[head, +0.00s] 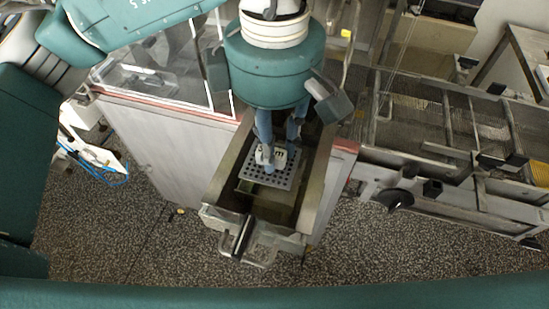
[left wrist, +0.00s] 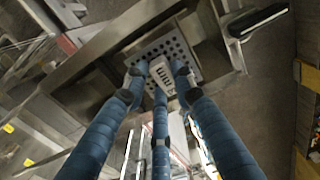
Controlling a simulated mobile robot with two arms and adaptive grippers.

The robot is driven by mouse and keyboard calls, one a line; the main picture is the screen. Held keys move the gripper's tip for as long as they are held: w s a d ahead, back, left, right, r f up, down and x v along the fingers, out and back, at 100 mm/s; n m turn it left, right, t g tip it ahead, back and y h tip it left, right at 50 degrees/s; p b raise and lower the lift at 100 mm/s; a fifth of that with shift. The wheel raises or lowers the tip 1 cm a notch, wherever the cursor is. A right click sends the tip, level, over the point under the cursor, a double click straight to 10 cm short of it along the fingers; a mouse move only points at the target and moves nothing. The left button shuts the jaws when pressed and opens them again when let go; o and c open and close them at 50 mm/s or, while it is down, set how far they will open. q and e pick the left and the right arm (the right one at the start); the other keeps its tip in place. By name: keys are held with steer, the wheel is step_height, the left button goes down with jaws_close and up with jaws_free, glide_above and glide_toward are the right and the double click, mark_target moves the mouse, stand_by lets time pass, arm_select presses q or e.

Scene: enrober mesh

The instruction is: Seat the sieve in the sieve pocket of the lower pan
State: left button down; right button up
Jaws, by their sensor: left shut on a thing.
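The sieve (head: 285,183) is a grey plate with rows of round holes and a pale block-shaped grip with dark marks. My left gripper (head: 271,158) points down from above and is shut on that grip. The sieve is between the side walls of the lower pan (head: 227,172), a long metal trough with a handle at its front end. In the left wrist view the fingers (left wrist: 158,82) close around the grip, and the perforated plate (left wrist: 205,62) shows behind it. I cannot tell whether the plate rests in the pocket or hovers over it. My right gripper is not in view.
A pale machine cabinet (head: 170,150) with a glazed top stands left of the pan. A wire mesh conveyor (head: 420,120) with metal bars and a dark knob (head: 393,199) lies to the right. The pan's handle (head: 242,240) juts out over speckled floor.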

arm_select(q)
steer(key=shift+f, duration=0.7)
step_height(320, 180, down, 3)
steer(key=shift+s+f+p, duration=0.1)
steer(key=shift+f+p, duration=0.1)
steer(key=shift+p, duration=0.4)
steer(key=shift+f, duration=0.5)
steer(key=c, duration=1.8)
jaws_free()
steer(key=shift+b, duration=0.3)
steer(key=shift+c, duration=0.2)
steer(key=o, duration=0.4)
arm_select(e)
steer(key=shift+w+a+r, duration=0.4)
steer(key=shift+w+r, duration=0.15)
arm_select(q)
steer(key=shift+o, duration=0.2)
